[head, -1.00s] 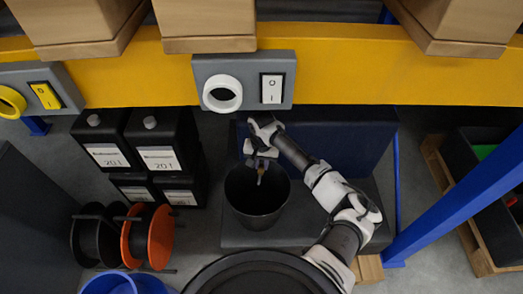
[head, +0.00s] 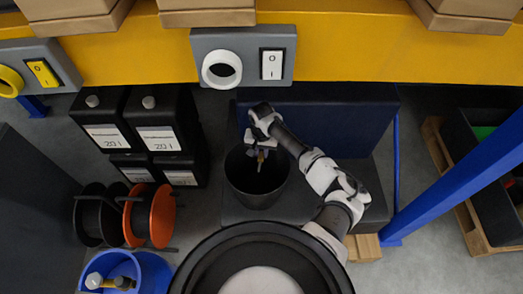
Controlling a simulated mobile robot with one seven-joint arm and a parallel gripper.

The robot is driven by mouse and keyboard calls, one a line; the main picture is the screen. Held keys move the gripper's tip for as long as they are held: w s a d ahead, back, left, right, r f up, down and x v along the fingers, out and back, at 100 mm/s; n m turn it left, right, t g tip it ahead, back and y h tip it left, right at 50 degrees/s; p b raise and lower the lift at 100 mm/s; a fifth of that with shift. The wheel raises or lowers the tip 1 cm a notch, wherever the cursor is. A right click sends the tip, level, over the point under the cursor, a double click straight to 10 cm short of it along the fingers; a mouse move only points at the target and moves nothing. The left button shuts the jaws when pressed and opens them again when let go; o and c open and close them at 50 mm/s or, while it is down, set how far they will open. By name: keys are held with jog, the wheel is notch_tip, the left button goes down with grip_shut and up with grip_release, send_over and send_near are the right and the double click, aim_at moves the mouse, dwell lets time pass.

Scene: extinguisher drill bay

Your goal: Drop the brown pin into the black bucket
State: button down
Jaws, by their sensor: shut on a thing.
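The fingers hide part of the pin. The bucket's inside is dark, and I cannot tell its contents.
A blue bucket (head: 152,272) with a pale-headed item in it stands at the lower left. Reels with an orange side (head: 162,216) and black canisters (head: 160,125) are left of the black bucket. A grey switch panel (head: 243,55) hangs on the yellow beam (head: 345,50) above. A blue post (head: 455,185) stands right.

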aim_at(262, 154)
jog(key=c, duration=1.3)
grip_release()
jog(key=shift+o, duration=0.2)
notch_tip(262, 154, up, 14)
jog(key=b, duration=0.2)
jog(key=shift+f, duration=0.1)
